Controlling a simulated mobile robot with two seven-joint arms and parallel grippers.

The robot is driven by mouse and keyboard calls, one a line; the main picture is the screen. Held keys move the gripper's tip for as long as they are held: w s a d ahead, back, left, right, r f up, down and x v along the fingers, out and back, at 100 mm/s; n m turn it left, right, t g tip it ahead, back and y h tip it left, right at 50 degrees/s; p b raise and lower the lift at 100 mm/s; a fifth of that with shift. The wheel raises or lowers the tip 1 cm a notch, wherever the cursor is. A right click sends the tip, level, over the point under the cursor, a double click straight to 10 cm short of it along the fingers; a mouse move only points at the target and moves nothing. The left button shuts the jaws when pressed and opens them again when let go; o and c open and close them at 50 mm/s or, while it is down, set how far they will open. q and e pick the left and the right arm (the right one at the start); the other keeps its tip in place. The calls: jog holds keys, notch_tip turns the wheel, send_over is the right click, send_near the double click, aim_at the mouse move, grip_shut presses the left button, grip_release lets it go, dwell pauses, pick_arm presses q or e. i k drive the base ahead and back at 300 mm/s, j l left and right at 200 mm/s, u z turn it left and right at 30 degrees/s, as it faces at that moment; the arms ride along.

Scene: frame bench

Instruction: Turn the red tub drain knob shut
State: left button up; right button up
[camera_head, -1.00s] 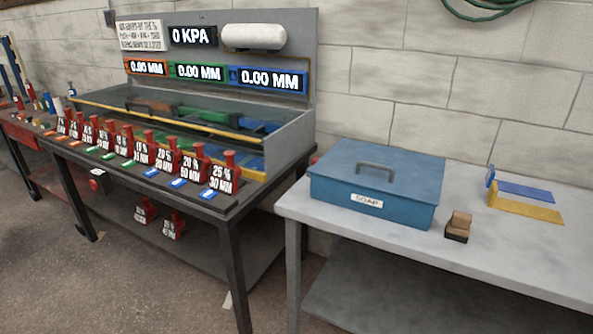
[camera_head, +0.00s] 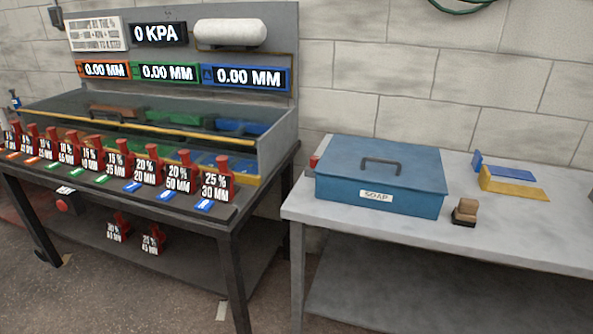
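A small red round part (camera_head: 314,161) shows just right of the tub's right end, beside the soap box; it may be the drain knob, but it is too small to tell its turn. The tub (camera_head: 275,140) is a long clear-fronted tank on the dark bench, with coloured pieces inside. A red round knob or button (camera_head: 66,204) on a dark box also sits under the bench's front edge, below a small white label. I cannot tell for sure which is the drain knob. Neither of my grippers is in view.
Several red-topped weights (camera_head: 182,178) with labels line the bench front. Two more stand on the lower shelf (camera_head: 180,248). A blue soap box (camera_head: 380,175), a brown block (camera_head: 465,212) and blue and yellow brackets (camera_head: 512,182) sit on the grey table (camera_head: 540,225). A gap separates bench and table.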

aim_at(314, 159)
jog(key=i+l, duration=0.65)
jog(key=l, duration=0.15)
jog(key=i+l+u, duration=0.15)
jog(key=u, duration=0.3)
jog(key=i+l+u, duration=0.1)
jog(key=l+u, duration=0.2)
jog(key=u, duration=0.15)
